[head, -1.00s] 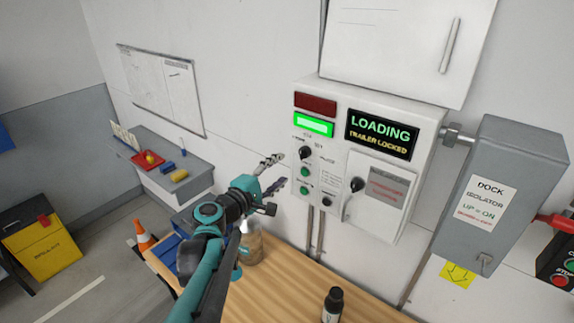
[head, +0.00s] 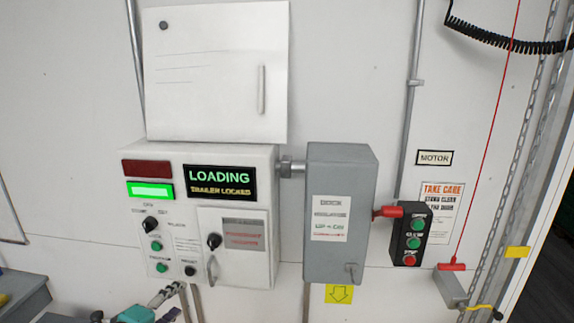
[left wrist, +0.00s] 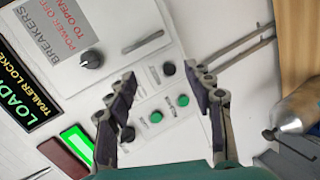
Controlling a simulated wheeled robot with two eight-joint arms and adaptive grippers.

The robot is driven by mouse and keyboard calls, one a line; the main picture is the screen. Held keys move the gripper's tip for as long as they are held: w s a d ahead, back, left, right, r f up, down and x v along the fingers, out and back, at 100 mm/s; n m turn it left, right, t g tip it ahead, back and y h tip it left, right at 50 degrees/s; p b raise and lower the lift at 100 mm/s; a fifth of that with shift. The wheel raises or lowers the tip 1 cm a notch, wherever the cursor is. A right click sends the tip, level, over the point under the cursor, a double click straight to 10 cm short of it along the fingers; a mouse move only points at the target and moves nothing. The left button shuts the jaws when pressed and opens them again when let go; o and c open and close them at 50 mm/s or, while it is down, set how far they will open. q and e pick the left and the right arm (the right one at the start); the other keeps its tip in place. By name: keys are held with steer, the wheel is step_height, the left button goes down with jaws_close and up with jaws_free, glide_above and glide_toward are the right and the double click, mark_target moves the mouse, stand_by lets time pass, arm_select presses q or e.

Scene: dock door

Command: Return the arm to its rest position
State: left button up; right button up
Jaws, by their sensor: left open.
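My left gripper (left wrist: 160,115) is open and empty in the left wrist view, its two fingers spread in front of the control panel. In the head view its fingers (head: 168,294) show at the bottom edge, below the panel's lower left part; most of the arm is out of frame. The control panel (head: 185,165) has a green lit lamp, a dark red lamp and a display reading LOADING, TRAILER LOCKED. Its small breaker door (head: 240,268) looks closed. My right gripper is not in view.
The grey dock isolator box (head: 335,260) with a red lever (head: 388,212) is right of the panel. A black push-button station (head: 408,235) hangs beside it. A chain and red cord run down the right. A bottle (left wrist: 300,105) shows at right in the left wrist view.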

arm_select(q)
steer(key=s+d+f+m+g+y+b, duration=0.1)
steer(key=s+d+f+m+g+b, duration=0.1)
steer(key=f, duration=0.7)
steer(key=s+d+f+m+g+y+b, duration=0.1)
steer(key=s+d+f+m+g+b, duration=0.1)
steer(key=s+d+f+m+b, duration=0.2)
steer(key=s+d+f+m+g+b, duration=0.2)
steer(key=s+f+m+b, duration=0.5)
steer(key=f, duration=0.6)
steer(key=shift+s+d+f+m+y, duration=0.3)
steer(key=shift+s+d+f+y, duration=0.1)
steer(key=shift+s+d, duration=0.55)
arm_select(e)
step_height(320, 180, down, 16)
